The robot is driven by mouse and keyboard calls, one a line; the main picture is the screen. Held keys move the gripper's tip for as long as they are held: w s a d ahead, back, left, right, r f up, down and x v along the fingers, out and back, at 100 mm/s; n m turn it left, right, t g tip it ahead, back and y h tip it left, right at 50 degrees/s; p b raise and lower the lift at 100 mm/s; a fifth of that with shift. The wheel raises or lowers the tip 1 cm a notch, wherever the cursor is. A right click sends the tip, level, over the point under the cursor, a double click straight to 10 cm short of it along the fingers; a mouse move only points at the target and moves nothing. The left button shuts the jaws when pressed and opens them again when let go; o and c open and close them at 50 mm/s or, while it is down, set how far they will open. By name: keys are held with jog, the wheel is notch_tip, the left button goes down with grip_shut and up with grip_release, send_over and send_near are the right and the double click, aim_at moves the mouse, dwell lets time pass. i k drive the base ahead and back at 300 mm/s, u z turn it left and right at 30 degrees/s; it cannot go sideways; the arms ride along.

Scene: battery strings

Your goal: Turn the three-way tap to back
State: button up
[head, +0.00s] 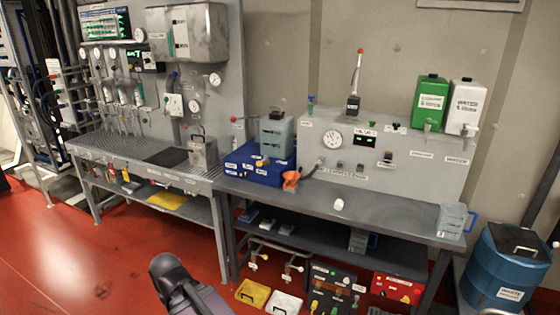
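I cannot tell for sure which fitting is the three-way tap; the labels are too small to read. Small pipe fittings with pale handles (290,268) stand below the right bench, near the floor. A lever with a red knob (234,120) sticks out to the left above the blue box. Its setting cannot be told. A dark rounded part of my arm (172,272) rises at the bottom, left of centre, apart from the benches. My gripper's fingers do not show.
The right bench (325,200) carries a blue box (240,168), an orange funnel-like piece (291,180) and a clear jug (452,220). A blue drum (508,268) stands at the right. Yellow (252,293) and white trays lie below. Red floor (80,255) is clear at the left.

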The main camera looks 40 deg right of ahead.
aim_at(258, 163)
jog(key=z, duration=1.1)
jog(key=k, duration=0.95)
jog(key=u, duration=0.05)
jog(key=i, duration=0.85)
